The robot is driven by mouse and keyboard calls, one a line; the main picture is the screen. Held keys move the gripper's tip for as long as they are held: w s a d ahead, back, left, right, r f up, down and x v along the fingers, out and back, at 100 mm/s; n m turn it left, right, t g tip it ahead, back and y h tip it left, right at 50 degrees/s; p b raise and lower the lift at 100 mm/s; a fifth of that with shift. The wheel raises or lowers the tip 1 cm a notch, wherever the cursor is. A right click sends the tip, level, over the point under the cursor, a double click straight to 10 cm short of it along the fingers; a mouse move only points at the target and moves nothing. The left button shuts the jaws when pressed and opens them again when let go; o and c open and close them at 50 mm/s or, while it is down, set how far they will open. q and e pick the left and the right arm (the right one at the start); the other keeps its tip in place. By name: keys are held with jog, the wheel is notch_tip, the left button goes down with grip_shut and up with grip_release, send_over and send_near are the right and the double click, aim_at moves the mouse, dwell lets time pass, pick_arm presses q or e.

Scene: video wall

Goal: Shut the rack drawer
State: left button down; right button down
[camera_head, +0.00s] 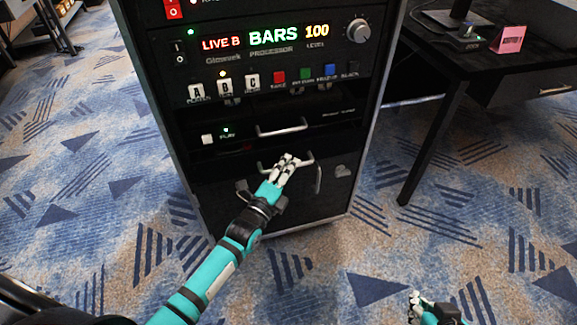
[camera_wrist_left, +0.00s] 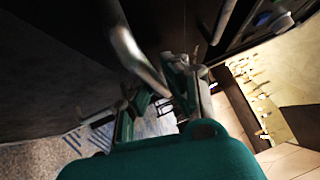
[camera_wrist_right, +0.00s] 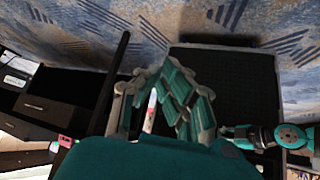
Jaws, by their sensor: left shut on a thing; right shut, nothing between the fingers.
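The rack drawer (camera_head: 220,197) is the dark front panel low in the rack, with a pale bar handle (camera_head: 306,161) across it. A dark band shows above its front; how far it stands out is hard to tell. My left gripper (camera_head: 288,162) is shut on the handle, its fingers hiding the handle's middle. In the left wrist view the metal handle (camera_wrist_left: 135,52) runs down to the fingers (camera_wrist_left: 160,88). My right gripper (camera_head: 415,302) is shut and empty, low at the right, away from the rack; its fingers also show in the right wrist view (camera_wrist_right: 165,95).
The rack (camera_head: 372,85) carries a processor panel (camera_head: 268,60) with lit readouts and buttons. A slimmer unit (camera_head: 330,116) with its own handle sits just above the drawer. A black desk (camera_head: 440,62) stands at the right. The patterned carpet (camera_head: 400,245) before the rack is clear.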

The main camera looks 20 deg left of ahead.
pick_arm(q)
jog(key=shift+f, duration=0.15)
